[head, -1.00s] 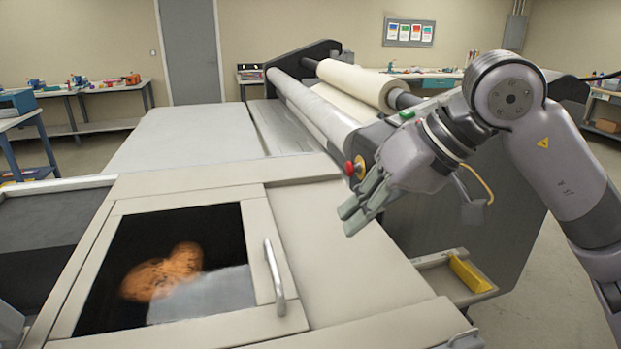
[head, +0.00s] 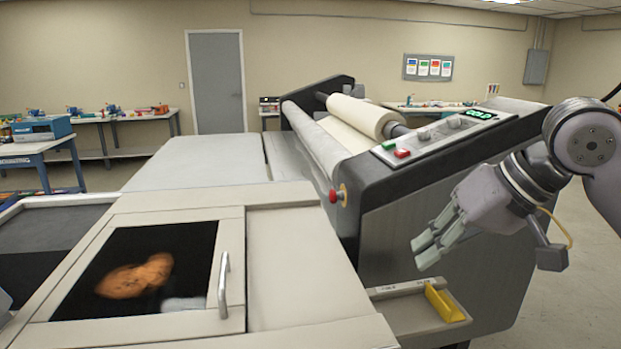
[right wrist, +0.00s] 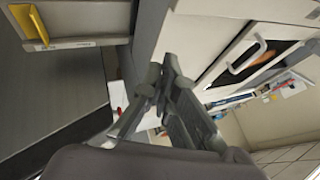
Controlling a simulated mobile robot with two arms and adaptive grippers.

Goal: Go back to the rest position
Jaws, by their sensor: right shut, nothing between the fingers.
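My right gripper (head: 430,248) is in the head view at the right, in front of the laminator's side and above the small side tray. Its fingers are together and hold nothing. The right wrist view shows the fingers (right wrist: 160,85) close up, with the machine's pale panels beyond them.
The laminator (head: 440,180) has rollers (head: 365,117), a red stop knob (head: 336,196) and a lit panel. A tray (head: 405,310) with a yellow object (head: 445,303) juts out below my right gripper. A handled window cover (head: 222,285) is at front left. Floor is open at right.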

